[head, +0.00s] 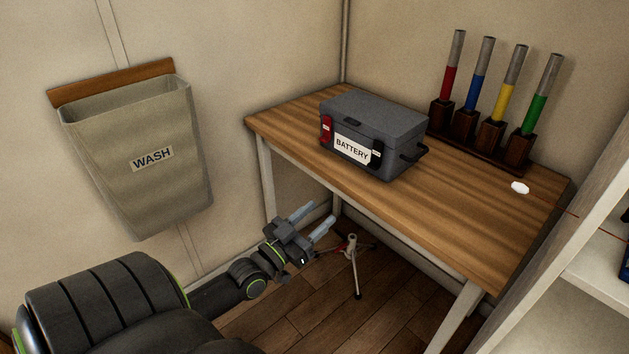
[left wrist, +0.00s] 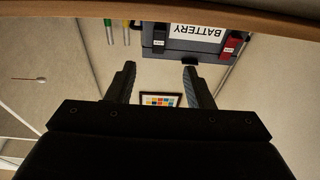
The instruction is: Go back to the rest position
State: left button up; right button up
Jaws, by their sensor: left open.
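My left gripper (head: 313,219) is open and empty in the head view, in front of the wooden table (head: 460,222) and below its top. Its two fingers point up and to the right, apart from each other. In the left wrist view the gripper (left wrist: 158,75) shows its two fingers spread with nothing between them. The grey battery box (head: 375,115) stands on the table, clear of the gripper; it also shows upside down in the left wrist view (left wrist: 172,50). My right gripper is not in either view.
A wash bag (head: 140,190) hangs on the left wall. A rack (head: 485,150) with red, blue, yellow and green tubes stands at the table's back. A small white object (head: 520,187) lies on the table's right. A small tripod (head: 353,262) stands on the floor below. White shelving (head: 590,270) is at right.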

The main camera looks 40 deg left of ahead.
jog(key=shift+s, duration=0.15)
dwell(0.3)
pick_arm(q)
jog(key=shift+f, duration=0.1)
jog(key=s+d+f+g, duration=0.1)
jog(key=s+f+g, duration=0.2)
jog(key=f, duration=0.5)
jog(key=s+d+f+g+y, duration=0.15)
jog(key=f+g, duration=0.25)
jog(key=f, duration=0.4)
jog(key=s+d+f+g, duration=0.2)
jog(key=s+f+g, duration=0.15)
jog(key=f, duration=0.45)
jog(key=s+d+f+n+g, duration=0.1)
jog(key=s+d+f+g, duration=0.2)
jog(key=s+f+g, duration=0.5)
jog(key=s+d+f+n+g, duration=0.1)
jog(key=s+d+f, duration=0.35)
jog(key=s, duration=0.65)
jog(key=s+a+p, duration=0.3)
jog(key=s+p, duration=0.7)
jog(key=p, duration=0.6)
jog(key=shift+a+m+p, duration=0.3)
jog(key=shift+m+p, duration=0.1)
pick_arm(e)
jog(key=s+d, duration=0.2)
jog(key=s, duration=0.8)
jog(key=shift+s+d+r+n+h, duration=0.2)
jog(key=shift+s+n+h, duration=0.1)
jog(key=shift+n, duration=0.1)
